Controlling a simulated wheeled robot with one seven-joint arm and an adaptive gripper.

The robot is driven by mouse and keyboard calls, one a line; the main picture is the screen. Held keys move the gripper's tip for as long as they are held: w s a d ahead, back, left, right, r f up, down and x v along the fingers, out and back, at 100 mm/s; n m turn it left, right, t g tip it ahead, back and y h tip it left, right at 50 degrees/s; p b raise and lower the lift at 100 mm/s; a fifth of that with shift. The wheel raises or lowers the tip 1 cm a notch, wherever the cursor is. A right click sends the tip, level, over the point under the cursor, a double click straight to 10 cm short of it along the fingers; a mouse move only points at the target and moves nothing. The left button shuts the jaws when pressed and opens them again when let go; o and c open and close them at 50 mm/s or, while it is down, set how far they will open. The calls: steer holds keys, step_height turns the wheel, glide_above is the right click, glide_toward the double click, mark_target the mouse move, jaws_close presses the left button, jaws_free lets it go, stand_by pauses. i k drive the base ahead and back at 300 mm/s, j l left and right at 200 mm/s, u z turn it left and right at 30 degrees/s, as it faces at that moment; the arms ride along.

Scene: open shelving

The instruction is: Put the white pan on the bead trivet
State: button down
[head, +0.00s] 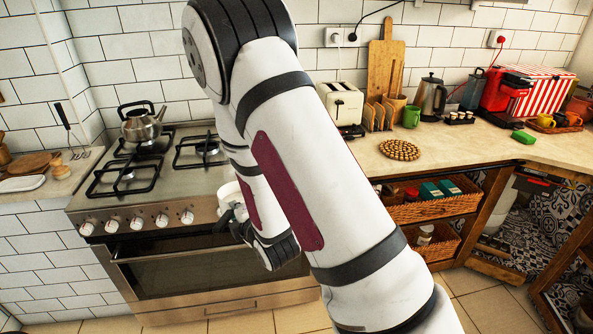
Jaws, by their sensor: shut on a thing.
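The bead trivet (400,150), a round brown mat, lies flat on the counter to the right of the toaster. Nothing stands on it. My arm crosses the middle of the view and bends down in front of the stove. Its far end, with a white and grey part, shows in front of the oven's control panel.
A kettle (142,122) stands on a rear burner of the stove (225,262). A toaster (341,103), a green mug (411,117) and an electric kettle (431,98) stand behind the trivet. The counter (470,150) around the trivet is clear. Baskets sit below.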

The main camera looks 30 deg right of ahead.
mark_target(390, 152)
steer(key=i+j, duration=0.1)
steer(key=j, duration=0.4)
steer(key=i+j, duration=0.1)
steer(key=j, duration=0.45)
steer(key=i+j, duration=0.1)
steer(key=j, duration=0.4)
steer(key=j+z, duration=0.15)
steer(key=z, duration=0.25)
steer(key=j+z, duration=0.2)
steer(key=z, duration=0.15)
steer(key=j+z, duration=0.2)
steer(key=z, duration=0.2)
steer(key=i+l+z, duration=0.1)
steer(key=i, duration=0.35)
steer(key=i+l+z, duration=0.1)
steer(key=i+l, duration=0.15)
steer(key=i, duration=0.25)
